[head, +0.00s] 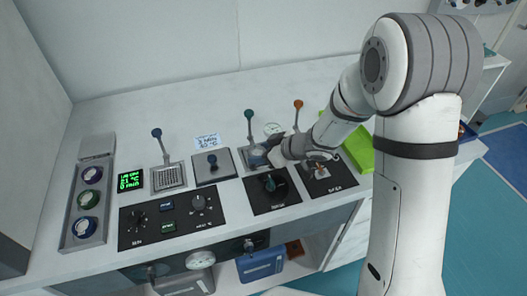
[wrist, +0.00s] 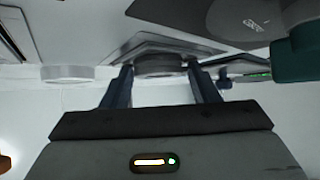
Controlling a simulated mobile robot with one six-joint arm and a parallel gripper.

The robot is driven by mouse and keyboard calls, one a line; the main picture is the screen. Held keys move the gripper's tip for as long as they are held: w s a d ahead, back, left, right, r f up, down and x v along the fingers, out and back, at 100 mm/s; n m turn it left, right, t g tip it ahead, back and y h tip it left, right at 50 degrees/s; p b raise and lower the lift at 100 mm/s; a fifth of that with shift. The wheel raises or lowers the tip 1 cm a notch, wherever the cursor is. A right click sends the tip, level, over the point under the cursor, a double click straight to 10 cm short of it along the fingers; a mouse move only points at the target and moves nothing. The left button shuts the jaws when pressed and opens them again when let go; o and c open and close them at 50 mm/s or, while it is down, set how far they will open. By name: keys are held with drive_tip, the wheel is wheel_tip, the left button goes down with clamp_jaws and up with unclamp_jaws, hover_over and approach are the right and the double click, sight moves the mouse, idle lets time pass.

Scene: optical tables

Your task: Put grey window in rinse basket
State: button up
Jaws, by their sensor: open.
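My gripper (head: 268,152) is low over the middle of the bench, beside the station with the teal-knobbed handle (head: 249,123). In the wrist view my gripper (wrist: 160,70) has its two fingers apart, one on each side of a grey round disc (wrist: 158,66), which looks like the grey window. The disc sits against a grey square plate or tray. I cannot tell whether the fingers touch it. In the head view the arm and gripper hide the disc. A perforated square basket (head: 169,178) with a blue-knobbed handle stands to the left; I cannot tell which basket is for rinsing.
A rack (head: 87,205) with several round pieces is at far left, beside a green display (head: 131,180).

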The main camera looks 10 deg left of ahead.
drive_tip(key=p+v, duration=0.2)
drive_tip(key=v, duration=1)
drive_tip(key=w+d+r+m+t+h, duration=0.25)
drive_tip(key=d+r+m+h, duration=0.2)
drive_tip(key=d, duration=0.45)
drive_tip(key=w+d+r+m+t+h, duration=0.1)
drive_tip(key=d+r+m+t+h, duration=0.35)
drive_tip(key=d, duration=0.35)
drive_tip(key=s+d+r+m+g+h, duration=0.1)
drive_tip(key=s+d+m+g+h, duration=0.2)
drive_tip(key=s+d, duration=0.4)
drive_tip(key=s+a+m+g+y, duration=0.2)
drive_tip(key=s+a+g, duration=0.1)
drive_tip(key=s, duration=1)
drive_tip(key=shift+s+a+g, duration=0.3)
drive_tip(key=shift+s+g, duration=0.1)
drive_tip(key=shift+g, duration=0.3)
drive_tip(key=shift+r, duration=0.1)
drive_tip(key=shift+c, duration=0.2)
